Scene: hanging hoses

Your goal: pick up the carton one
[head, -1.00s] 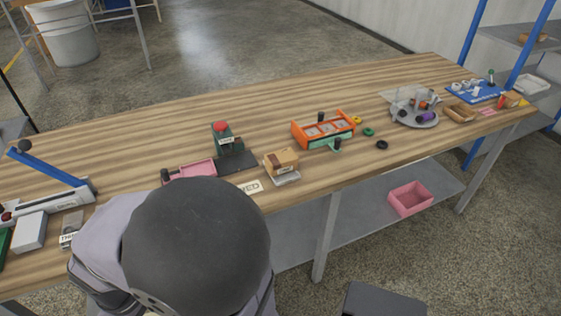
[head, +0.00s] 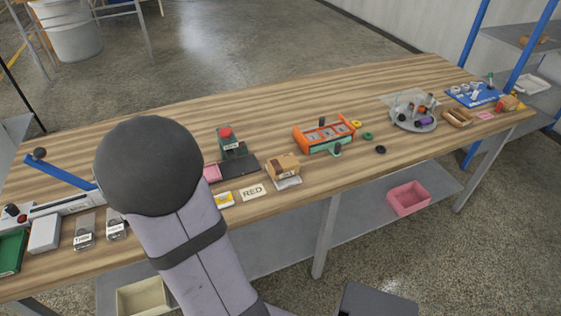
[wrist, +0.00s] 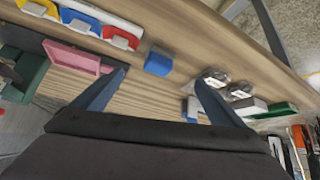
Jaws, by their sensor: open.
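A small brown carton (head: 283,166) sits near the front edge of the wooden table in the head view, on or against a pale flat piece. A second small carton-like box (head: 508,102) is at the far right end of the table. I cannot make out either carton in the wrist view. In the head view my arm hides the gripper.
A green device with a red knob (head: 226,133) stands left of the carton, and an orange rack (head: 323,133) to its right. The wrist view shows a blue block (wrist: 159,63) and coloured bins (wrist: 82,20). The table's back is clear.

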